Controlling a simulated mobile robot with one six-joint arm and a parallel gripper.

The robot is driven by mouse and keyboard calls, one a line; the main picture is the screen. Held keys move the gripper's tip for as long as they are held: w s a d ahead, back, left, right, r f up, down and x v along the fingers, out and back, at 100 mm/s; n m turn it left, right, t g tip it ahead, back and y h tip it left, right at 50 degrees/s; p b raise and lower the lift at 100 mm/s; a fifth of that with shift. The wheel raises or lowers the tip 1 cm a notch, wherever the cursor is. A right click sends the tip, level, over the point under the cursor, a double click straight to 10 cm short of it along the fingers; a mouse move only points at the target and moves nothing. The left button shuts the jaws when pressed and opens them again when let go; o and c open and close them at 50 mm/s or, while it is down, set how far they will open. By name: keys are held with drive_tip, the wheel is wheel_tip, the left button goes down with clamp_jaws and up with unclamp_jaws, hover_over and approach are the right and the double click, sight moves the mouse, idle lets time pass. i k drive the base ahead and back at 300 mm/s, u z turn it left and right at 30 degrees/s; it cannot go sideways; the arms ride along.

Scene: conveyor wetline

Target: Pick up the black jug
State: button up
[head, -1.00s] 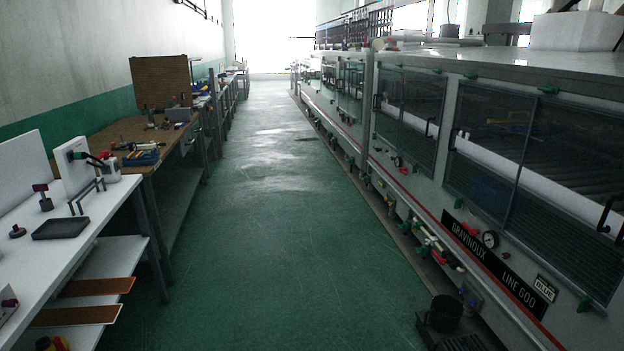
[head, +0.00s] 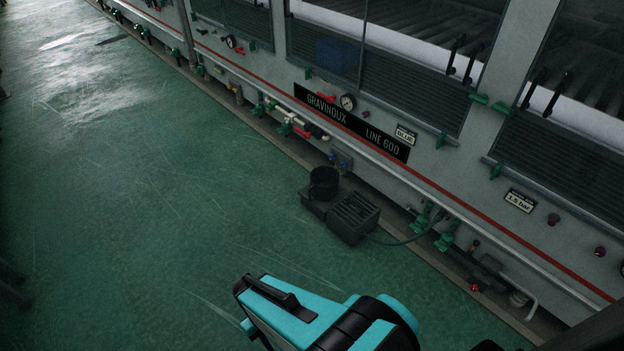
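The black jug (head: 324,183) is a small dark, round, open-topped vessel low beside the machine line. It stands at the left end of a dark ribbed box or tray (head: 345,212) on the floor. Whether it stands in this box or just behind it is too dark to tell. Teal and black parts of my arm show at the bottom middle of the head view, well short of the jug. I cannot make out any gripper fingers among them.
The long grey machine (head: 378,135), with a red stripe, gauge and green valves, runs along the right behind the jug. A hose (head: 405,238) runs from the box to green valves (head: 432,232). The green floor (head: 160,210) in front and left is clear.

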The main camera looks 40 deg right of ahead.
sight(325, 181)
drive_tip(key=i, duration=1.15)
